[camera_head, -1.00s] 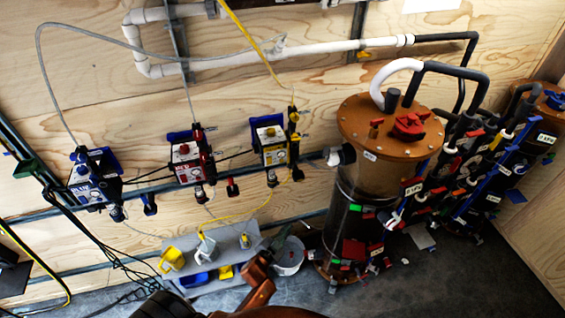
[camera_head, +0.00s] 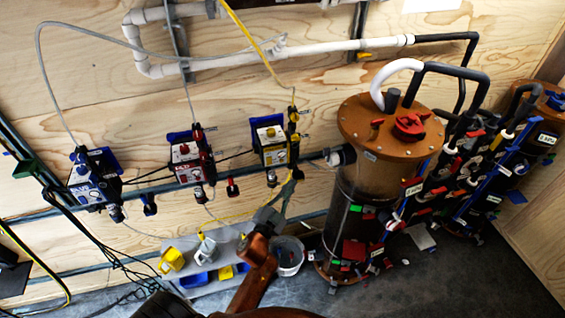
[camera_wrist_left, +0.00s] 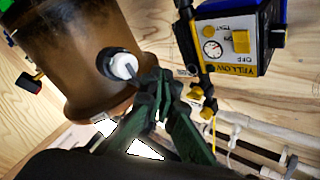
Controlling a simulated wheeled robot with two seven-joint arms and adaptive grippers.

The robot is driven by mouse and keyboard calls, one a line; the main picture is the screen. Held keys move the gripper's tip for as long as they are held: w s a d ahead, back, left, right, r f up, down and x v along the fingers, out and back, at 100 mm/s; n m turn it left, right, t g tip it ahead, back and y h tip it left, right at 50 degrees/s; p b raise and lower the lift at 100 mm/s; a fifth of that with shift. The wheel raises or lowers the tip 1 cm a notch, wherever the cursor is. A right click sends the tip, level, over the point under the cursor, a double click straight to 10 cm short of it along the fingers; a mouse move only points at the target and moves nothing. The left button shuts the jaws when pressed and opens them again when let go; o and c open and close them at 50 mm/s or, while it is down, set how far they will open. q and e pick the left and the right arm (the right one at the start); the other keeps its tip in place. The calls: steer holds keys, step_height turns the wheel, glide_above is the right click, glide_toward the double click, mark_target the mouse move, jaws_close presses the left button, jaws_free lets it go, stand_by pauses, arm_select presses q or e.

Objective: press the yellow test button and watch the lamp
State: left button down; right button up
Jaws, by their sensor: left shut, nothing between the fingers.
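The yellow control box (camera_head: 273,145) hangs on the plywood wall, right of a red and a blue one. In the left wrist view the box (camera_wrist_left: 228,45), lettered YELLOW, shows a round gauge and a raised yellow block (camera_wrist_left: 240,41) on its face. I cannot make out a lit lamp. My left gripper (camera_head: 296,178) is below and slightly right of the box, apart from it. In the wrist view its dark green fingers (camera_wrist_left: 166,88) are shut and empty, left of and below the box.
A brown filter tank (camera_head: 368,190) with a white side port (camera_wrist_left: 124,66) stands close right of my left gripper. The red box (camera_head: 187,162) and blue box (camera_head: 90,180) are left along a rail. A grey shelf (camera_head: 225,243) and white bucket (camera_head: 289,256) are below.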

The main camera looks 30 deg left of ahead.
arm_select(q)
glide_toward(288, 158)
steer(key=w+d+r, duration=0.1)
steer(key=w+d, duration=0.1)
steer(key=w, duration=0.1)
steer(key=shift+w+a+b, duration=0.4)
steer(key=shift+w+a, duration=0.2)
steer(key=shift+a, duration=0.1)
stand_by(0.9)
steer(key=shift+w+a, duration=0.1)
steer(key=shift+w, duration=0.05)
steer(key=shift+w+a, duration=0.15)
steer(key=shift+a, duration=0.05)
